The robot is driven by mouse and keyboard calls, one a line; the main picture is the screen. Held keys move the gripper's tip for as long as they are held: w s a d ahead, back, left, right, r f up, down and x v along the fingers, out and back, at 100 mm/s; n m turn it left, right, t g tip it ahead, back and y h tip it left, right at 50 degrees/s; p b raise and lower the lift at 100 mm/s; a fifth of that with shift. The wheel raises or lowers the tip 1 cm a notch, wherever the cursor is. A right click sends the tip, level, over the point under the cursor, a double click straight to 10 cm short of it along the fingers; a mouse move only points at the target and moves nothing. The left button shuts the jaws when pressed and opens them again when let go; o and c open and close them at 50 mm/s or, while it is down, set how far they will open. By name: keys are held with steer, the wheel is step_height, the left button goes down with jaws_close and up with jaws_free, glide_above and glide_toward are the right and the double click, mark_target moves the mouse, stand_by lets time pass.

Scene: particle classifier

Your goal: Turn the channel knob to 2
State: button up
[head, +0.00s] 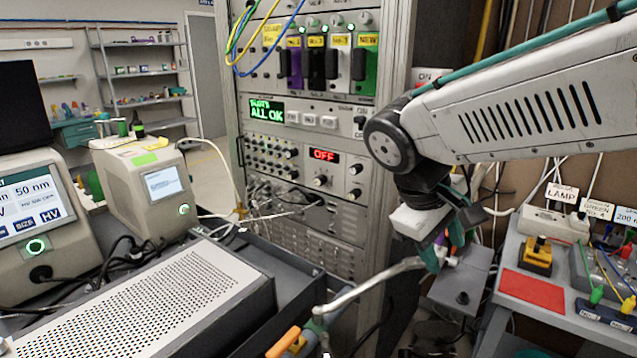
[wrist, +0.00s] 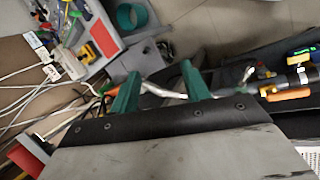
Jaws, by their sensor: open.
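The equipment rack (head: 384,215) stands at the centre of the head view. One panel has a green "ALL OK" display (head: 266,111) with several buttons and a dark knob (head: 359,121) at its right end. Below is a panel with a red "OFF" display (head: 324,155) and several knobs (head: 320,181). The labels are too small to tell which is the channel knob, or its setting. My gripper (head: 445,250) hangs in front and to the right of the rack, below these panels and apart from them. In the wrist view my gripper (wrist: 160,88) has its two green fingers spread, with no knob between them.
A bench (head: 500,325) with a red pad (head: 532,290) and wired boxes is at the right. A cart at lower left carries a perforated metal box (head: 160,305). A curved metal tube (head: 370,283) passes near my gripper. Loose cables hang around the rack.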

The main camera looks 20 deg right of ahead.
steer(key=w+n+h, duration=0.3)
steer(key=w+h, duration=0.1)
steer(key=w, duration=0.5)
steer(key=n+t+h, duration=0.5)
steer(key=n+t, duration=0.6)
glide_toward(317, 183)
steer(key=d, duration=0.2)
steer(key=x, duration=0.5)
steer(key=w+x, duration=0.1)
steer(key=x, duration=0.1)
steer(key=shift+w, duration=0.2)
steer(key=c, duration=1)
